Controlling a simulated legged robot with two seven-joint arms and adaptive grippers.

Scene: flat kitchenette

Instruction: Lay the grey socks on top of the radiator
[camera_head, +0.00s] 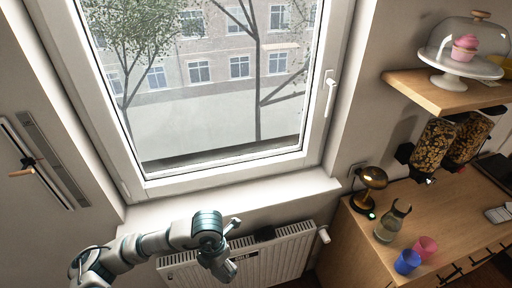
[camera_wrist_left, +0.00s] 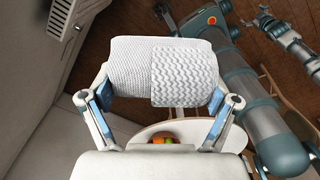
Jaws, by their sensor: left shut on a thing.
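The grey socks (camera_wrist_left: 166,70) are a light, knitted roll in the left wrist view, held between the two fingers of my left gripper (camera_wrist_left: 160,98). In the head view my left gripper (camera_head: 230,248) is in front of the white radiator (camera_head: 280,260), under the window sill. There the socks cannot be made out. I cannot tell the gap between the gripper and the radiator. A small dark thing (camera_head: 264,235) is at the radiator's top edge.
The window sill (camera_head: 280,192) above the radiator is bare. To the right, a wooden counter (camera_head: 400,215) carries a brass lamp (camera_head: 370,185), a glass carafe (camera_head: 388,228), a pink cup (camera_head: 426,247) and a blue cup (camera_head: 407,262). A radiator valve (camera_head: 324,235) sticks out at the right.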

